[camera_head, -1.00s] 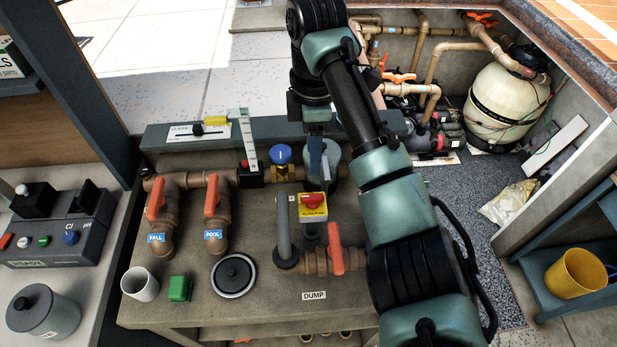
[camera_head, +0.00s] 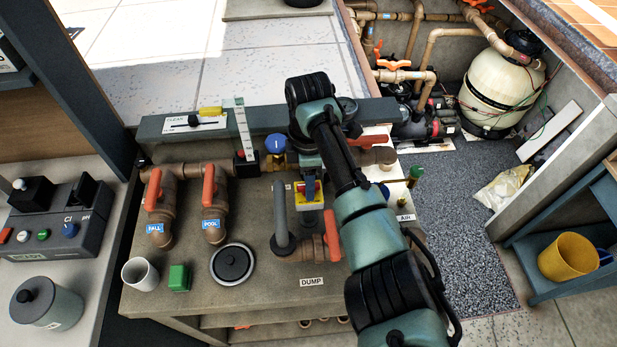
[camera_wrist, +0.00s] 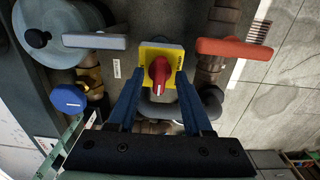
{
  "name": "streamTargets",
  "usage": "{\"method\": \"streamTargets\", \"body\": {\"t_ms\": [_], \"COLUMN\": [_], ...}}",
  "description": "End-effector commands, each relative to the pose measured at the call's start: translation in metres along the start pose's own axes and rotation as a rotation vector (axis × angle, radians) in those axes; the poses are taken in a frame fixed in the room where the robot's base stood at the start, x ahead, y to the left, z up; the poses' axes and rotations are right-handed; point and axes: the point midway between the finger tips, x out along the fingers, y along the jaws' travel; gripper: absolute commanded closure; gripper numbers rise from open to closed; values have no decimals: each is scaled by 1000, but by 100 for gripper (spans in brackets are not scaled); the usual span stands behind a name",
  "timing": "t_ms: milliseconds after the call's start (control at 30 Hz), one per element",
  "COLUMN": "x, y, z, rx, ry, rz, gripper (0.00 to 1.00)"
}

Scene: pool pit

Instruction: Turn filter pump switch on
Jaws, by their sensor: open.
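The pump switch is a red rotary knob (camera_wrist: 159,72) on a yellow plate (camera_wrist: 176,54). In the wrist view the knob's grip points down the picture, toward my gripper's base. My gripper (camera_wrist: 160,84) is open, with one blue finger on each side of the knob. I cannot tell whether the fingers touch it. In the head view a yellow corner of the switch (camera_head: 299,197) shows, and my gripper hides most of the knob.
A grey handle (camera_wrist: 94,41) and an orange-red handle (camera_wrist: 234,48) flank the switch closely in the wrist view. A blue knob (camera_head: 276,144) and a DUMP label (camera_head: 312,282) are on the bench. A cup (camera_head: 140,274) and green block (camera_head: 179,277) stand at its front left.

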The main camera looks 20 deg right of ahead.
Motion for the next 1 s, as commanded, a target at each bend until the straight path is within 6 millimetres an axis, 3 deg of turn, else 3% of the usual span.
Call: {"method": "streamTargets", "body": {"t_ms": [67,367,767,1000], "x": [0,0,-1,-1], "y": [0,0,0,0], "z": [0,0,0,-1], "rx": [0,0,14,112], "ry": [0,0,0,1], "rz": [0,0,-1,-2], "gripper": [50,100,100,100]}}
